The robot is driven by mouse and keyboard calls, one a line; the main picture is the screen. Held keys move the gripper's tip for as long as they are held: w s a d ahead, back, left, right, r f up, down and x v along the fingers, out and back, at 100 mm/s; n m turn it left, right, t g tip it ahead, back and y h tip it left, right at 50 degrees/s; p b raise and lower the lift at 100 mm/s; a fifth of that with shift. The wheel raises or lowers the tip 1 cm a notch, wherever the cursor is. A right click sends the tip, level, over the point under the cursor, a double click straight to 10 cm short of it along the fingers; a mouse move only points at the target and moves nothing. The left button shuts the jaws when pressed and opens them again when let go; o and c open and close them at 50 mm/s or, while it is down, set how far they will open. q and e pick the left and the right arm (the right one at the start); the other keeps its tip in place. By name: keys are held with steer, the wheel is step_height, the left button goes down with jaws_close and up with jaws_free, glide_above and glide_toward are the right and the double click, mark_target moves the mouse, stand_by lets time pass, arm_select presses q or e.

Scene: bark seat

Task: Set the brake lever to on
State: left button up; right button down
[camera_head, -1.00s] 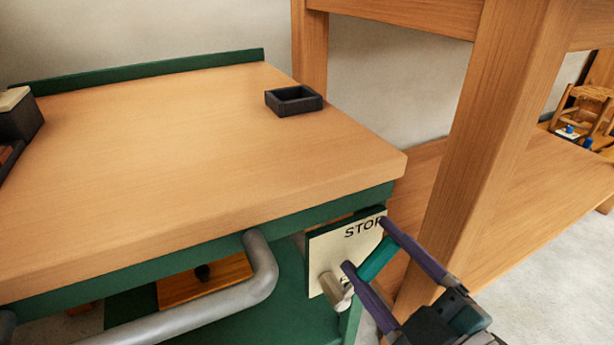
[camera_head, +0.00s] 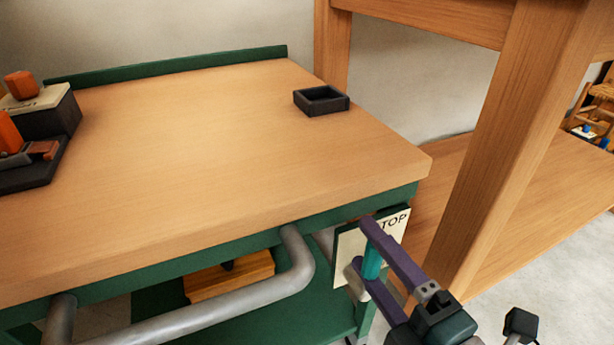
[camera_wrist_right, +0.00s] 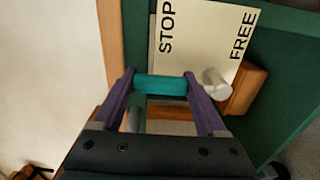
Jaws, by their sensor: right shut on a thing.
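The teal grip of the brake lever (camera_head: 372,262) lies between the purple fingers of my right gripper (camera_head: 364,250). In the right wrist view the teal bar (camera_wrist_right: 165,86) spans from fingertip to fingertip, and my right gripper (camera_wrist_right: 160,84) is shut on it. The cream plate (camera_head: 348,243) is behind the fingers, below the table's corner. In the right wrist view the plate (camera_wrist_right: 200,40) reads STOP on the left and FREE on the right; the teal bar is nearer STOP. A grey peg (camera_wrist_right: 216,84) is below FREE. My left gripper is not in view.
The wooden cart top (camera_head: 230,150) is mostly clear, with a small dark tray (camera_head: 321,100) at the back right. A grey handle rail (camera_head: 230,300) runs along its front. A wooden post (camera_head: 510,130) stands close to the right. Orange-topped items are at the far left.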

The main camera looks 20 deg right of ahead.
stand_by(0.5)
jaws_free()
steer(key=shift+a, duration=0.1)
steer(key=s+p, duration=0.2)
steer(key=s, duration=0.8)
steer(key=shift+d, duration=0.45)
